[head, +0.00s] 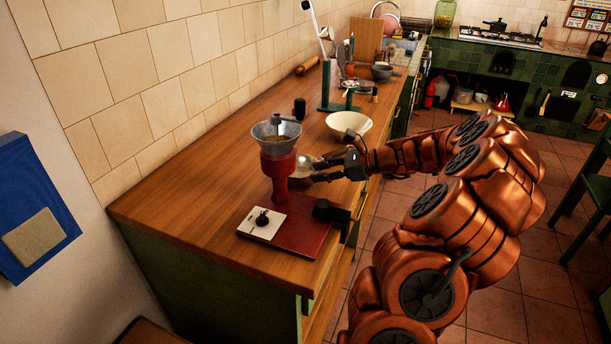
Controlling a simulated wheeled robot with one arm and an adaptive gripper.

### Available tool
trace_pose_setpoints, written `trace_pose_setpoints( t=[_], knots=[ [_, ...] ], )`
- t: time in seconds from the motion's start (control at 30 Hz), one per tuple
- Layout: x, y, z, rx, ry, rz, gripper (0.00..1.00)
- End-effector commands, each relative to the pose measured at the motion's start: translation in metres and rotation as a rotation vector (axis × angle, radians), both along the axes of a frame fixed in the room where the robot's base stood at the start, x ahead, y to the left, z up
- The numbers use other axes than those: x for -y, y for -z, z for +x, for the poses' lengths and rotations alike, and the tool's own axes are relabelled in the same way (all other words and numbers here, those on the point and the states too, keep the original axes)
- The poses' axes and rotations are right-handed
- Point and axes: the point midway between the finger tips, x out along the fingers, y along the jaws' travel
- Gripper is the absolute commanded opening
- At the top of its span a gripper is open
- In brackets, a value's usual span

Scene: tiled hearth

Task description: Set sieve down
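A shiny silver rounded piece (304,168), which looks like the sieve, is just behind and right of a red stand on the wooden counter. The stand partly hides it. My gripper (322,168) reaches in from the right, low over the counter, with its dark fingers at the right side of this silver piece. I cannot tell whether the fingers are closed on it or whether it rests on the counter.
A red base board (290,238) with a white plate and black knob lies at the counter's front. A cream bowl (349,124) stands just behind my gripper. A small black object (299,108) stands farther back. The counter's left part (190,200) is clear.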

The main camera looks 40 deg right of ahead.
Motion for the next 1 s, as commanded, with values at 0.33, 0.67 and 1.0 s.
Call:
trace_pose_setpoints(
  t=[0.33, 0.67, 1.0],
  knots=[
    [0.022, -0.015, -0.028, 0.001, 0.002, -0.002, 0.31],
    [0.023, -0.016, -0.029, 0.0, 0.0, 0.0, 0.31],
    [0.022, -0.016, -0.029, 0.0, 0.0, 0.0, 0.31]
  ],
)
